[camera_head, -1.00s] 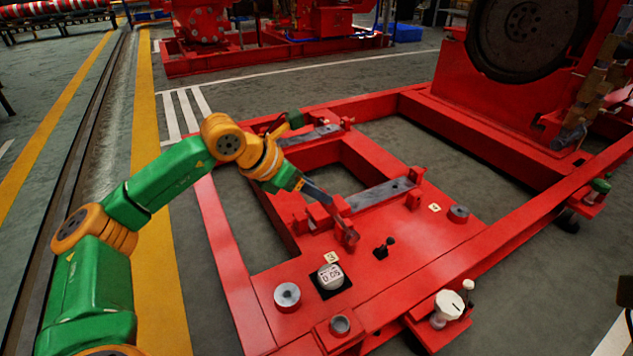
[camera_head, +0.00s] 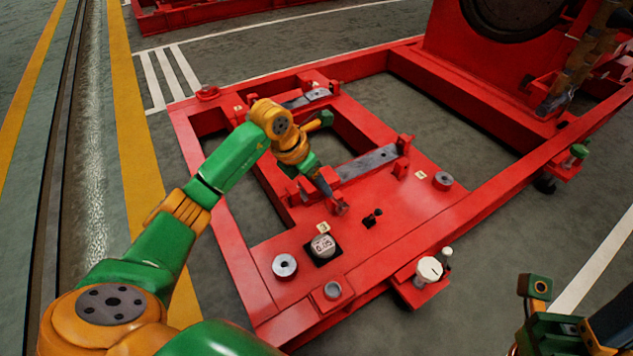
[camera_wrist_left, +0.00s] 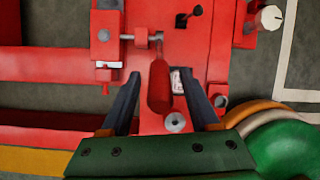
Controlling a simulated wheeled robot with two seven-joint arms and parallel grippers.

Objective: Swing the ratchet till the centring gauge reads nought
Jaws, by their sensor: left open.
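The white centring gauge (camera_head: 322,246) sits in a dark square opening in the red frame. Its small display seems to read about 0.15, but the digits are blurred. In the left wrist view the gauge (camera_wrist_left: 178,82) shows partly behind the ratchet's red handle (camera_wrist_left: 159,88). The handle's upper end meets a short grey shaft at a red bracket. My left gripper (camera_wrist_left: 161,80) is open, with one dark finger on each side of the handle. In the head view my left gripper (camera_head: 324,180) is low over the frame. Part of my right arm shows at the bottom right; its fingers are unclear.
A grey ring (camera_head: 285,265) lies left of the gauge, and a small black lever (camera_head: 372,218) stands to its right. A white knob (camera_head: 429,269) is on the frame's front edge. A grey bar (camera_head: 368,162) lies behind the gripper. A large red machine stands at the back right.

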